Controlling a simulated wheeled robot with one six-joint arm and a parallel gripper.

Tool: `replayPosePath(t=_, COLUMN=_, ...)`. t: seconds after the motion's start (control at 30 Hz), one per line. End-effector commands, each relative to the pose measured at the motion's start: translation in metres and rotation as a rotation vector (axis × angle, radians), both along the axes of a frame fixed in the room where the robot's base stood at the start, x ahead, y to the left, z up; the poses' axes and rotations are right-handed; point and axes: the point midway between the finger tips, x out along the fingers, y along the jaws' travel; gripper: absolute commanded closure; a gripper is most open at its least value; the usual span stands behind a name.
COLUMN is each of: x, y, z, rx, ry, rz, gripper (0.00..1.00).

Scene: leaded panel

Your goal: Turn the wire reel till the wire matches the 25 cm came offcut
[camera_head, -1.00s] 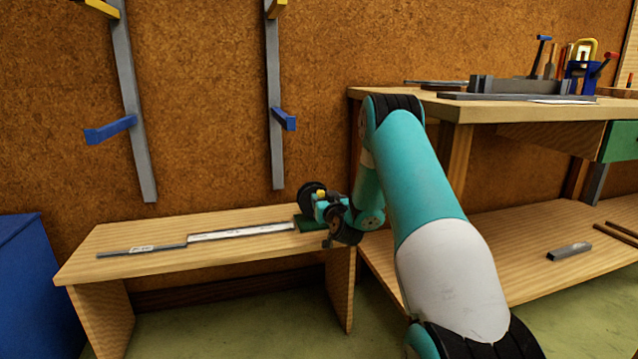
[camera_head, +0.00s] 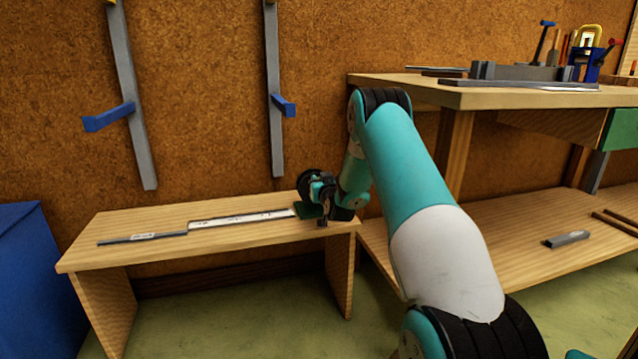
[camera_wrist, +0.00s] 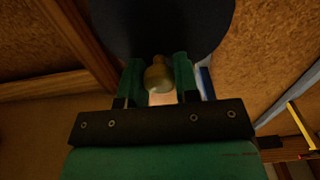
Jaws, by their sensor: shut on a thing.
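The wire reel (camera_head: 306,182) is a dark disc on a green base at the right end of the low bench. My gripper (camera_head: 318,190) is at the reel. In the wrist view, my gripper (camera_wrist: 157,78) has its two green fingers on either side of the reel's brass-coloured knob (camera_wrist: 158,73), shut on it, with the dark reel disc (camera_wrist: 165,25) behind. The grey came offcut (camera_head: 142,237) with a small white label lies at the bench's left. A long pale strip (camera_head: 240,219) runs from it toward the reel. I cannot make out the wire's end.
The low bench (camera_head: 200,250) is otherwise clear. A workbench (camera_head: 470,97) with tools stands to the right, with a grey block (camera_head: 567,239) on its lower shelf. A blue bin (camera_head: 30,270) is at the left. Wall rails with blue pegs (camera_head: 284,106) stand behind.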

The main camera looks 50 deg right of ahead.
Motion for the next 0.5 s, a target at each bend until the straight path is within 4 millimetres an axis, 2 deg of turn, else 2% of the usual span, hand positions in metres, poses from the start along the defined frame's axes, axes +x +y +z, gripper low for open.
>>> replayPosePath(t=0.23, x=0.0052, y=0.0088, z=-0.0011, rx=-0.197, ry=0.122, rz=0.002, gripper=0.94)
replayPosePath(t=0.5, x=0.0054, y=0.0095, z=0.0005, rx=-0.232, ry=0.144, rz=0.001, gripper=0.94)
